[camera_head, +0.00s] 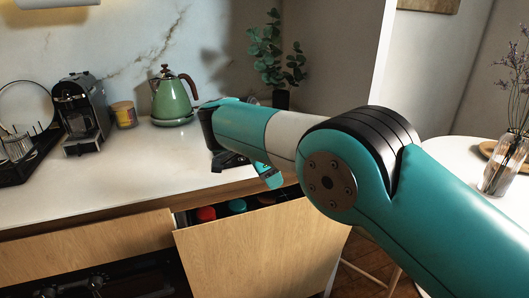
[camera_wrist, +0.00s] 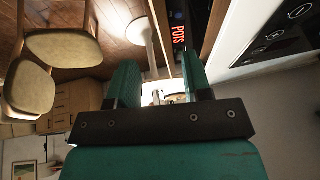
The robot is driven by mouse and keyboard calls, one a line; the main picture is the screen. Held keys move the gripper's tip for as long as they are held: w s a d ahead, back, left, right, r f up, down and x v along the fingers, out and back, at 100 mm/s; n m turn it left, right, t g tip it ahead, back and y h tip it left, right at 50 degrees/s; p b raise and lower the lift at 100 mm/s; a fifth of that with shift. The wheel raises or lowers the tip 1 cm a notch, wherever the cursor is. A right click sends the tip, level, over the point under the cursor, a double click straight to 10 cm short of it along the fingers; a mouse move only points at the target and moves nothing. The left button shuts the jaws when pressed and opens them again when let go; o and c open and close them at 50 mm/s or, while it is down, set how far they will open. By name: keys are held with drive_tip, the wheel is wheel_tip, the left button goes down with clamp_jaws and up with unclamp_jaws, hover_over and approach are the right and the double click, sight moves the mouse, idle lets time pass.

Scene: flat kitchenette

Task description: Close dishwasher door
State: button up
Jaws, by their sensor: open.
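A light wooden front panel (camera_head: 255,255), which looks like the dishwasher door, stands out from the counter front at its top. A dark gap behind its top edge shows red and teal items. In the wrist view a dark strip with red lit letters (camera_wrist: 178,32) shows just beyond the fingers. I cannot tell if anything touches the fingers.
A white round table (camera_head: 455,160) with a vase (camera_head: 503,165) stands right. Chairs (camera_wrist: 62,46) show in the wrist view.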

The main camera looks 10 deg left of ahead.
drive_tip(key=shift+p+v, duration=1.25)
drive_tip(key=shift+v, duration=0.8)
drive_tip(key=shift+c, duration=0.2)
